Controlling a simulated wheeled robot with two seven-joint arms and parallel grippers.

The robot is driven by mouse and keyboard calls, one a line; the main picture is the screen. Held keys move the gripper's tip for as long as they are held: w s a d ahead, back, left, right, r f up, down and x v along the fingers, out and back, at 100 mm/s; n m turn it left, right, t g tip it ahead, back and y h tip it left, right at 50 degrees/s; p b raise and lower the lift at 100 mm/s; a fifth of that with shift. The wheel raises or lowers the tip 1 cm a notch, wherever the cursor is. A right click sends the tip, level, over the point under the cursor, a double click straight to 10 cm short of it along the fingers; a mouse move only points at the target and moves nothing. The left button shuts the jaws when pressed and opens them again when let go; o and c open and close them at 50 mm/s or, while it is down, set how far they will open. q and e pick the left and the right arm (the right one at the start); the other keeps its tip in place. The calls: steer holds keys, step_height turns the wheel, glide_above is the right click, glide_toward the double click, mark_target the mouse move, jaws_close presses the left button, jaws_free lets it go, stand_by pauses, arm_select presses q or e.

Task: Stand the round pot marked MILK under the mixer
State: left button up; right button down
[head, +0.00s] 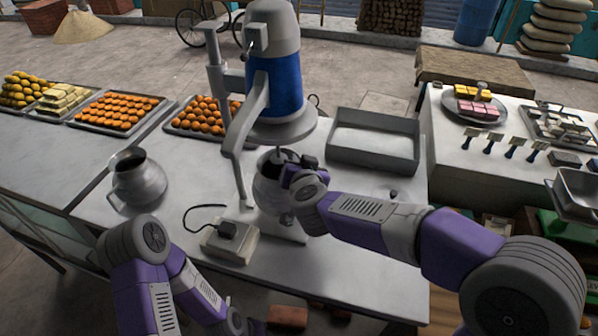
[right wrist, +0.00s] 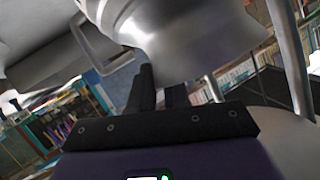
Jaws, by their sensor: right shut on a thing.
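A round metal pot (head: 268,193) stands beneath the blue and grey mixer (head: 277,75), with the mixer's shaft reaching down to its mouth. No MILK mark is readable on it. My right gripper (head: 292,166) is shut on the pot's rim at its right side. In the right wrist view the pot's shiny body (right wrist: 190,40) fills the top, and the dark fingers (right wrist: 160,88) meet it. A second round metal pot (head: 138,182) stands upright at the left of the table, apart from both grippers. My left gripper (head: 256,327) shows only in part at the bottom edge; its fingers are not visible.
A box with a black cable (head: 230,240) sits at the table's front. Trays of orange sweets (head: 115,112) are at the back left. The metal table (head: 190,185) is bare between the two pots.

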steer(key=shift+w+r, duration=0.1)
steer(key=shift+w, duration=0.35)
steer(key=shift+f+b, duration=1)
steer(key=shift+f, duration=0.75)
steer(key=c, duration=1.1)
jaws_free()
steer(key=shift+s+f, duration=0.1)
steer(key=shift+f, duration=0.05)
